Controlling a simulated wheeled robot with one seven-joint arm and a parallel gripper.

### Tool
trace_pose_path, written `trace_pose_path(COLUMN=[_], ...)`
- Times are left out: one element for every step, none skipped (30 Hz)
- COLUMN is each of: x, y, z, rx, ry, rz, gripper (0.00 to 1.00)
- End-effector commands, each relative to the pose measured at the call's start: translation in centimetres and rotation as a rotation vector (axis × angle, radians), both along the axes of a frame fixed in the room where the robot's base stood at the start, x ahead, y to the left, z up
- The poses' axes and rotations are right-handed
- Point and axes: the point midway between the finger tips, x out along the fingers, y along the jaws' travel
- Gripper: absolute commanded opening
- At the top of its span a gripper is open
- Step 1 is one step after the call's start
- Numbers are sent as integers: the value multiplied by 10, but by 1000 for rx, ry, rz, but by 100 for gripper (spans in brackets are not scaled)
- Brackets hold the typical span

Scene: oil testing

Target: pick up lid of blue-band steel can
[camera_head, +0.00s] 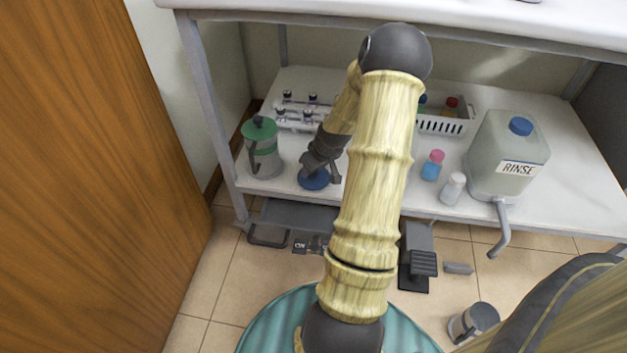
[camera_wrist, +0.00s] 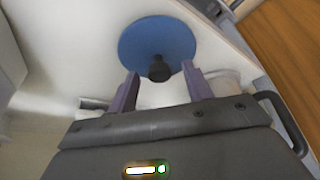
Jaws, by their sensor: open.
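A round blue lid (camera_head: 314,184) with a black knob appears to lie flat on the white lower shelf. In the wrist view the lid (camera_wrist: 150,40) is just beyond my fingertips, and its black knob (camera_wrist: 159,70) shows between them. My gripper (camera_head: 319,174) is open and empty, directly over the lid, and hides part of it in the head view. The two fingers (camera_wrist: 159,76) are on either side of the knob; I cannot tell whether they touch it. I cannot make out a blue-banded can body for certain.
A green-lidded steel can (camera_head: 263,150) stands left of the lid. Behind are a rack of small bottles (camera_head: 300,112) and a white basket (camera_head: 443,124). A pink-capped bottle (camera_head: 433,166) and RINSE container (camera_head: 508,155) stand right. The upper tabletop (camera_head: 480,18) overhangs the shelf.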

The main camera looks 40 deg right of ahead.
Motion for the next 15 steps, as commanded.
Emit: trace_pose_path(x=[0, 0, 0, 0, 0, 0, 0, 0, 0, 0, 0, 0, 0, 0, 0], y=[0, 0, 0, 0, 0, 0, 0, 0, 0, 0, 0, 0, 0, 0, 0], z=[1, 1, 1, 1, 1, 1, 1, 1, 1, 1, 1, 1, 1, 1, 1], rx=[0, 0, 0, 0, 0, 0, 0, 0, 0, 0, -1, 0, 0, -1, -1], ry=[0, 0, 0, 0, 0, 0, 0, 0, 0, 0, 0, 0, 0, -1, -1], rz=[0, 0, 0, 0, 0, 0, 0, 0, 0, 0, 0, 0, 0, 0, 0], gripper=[50, 50, 50, 50, 50, 50, 50, 50, 50, 50, 50, 50, 50, 46, 38])
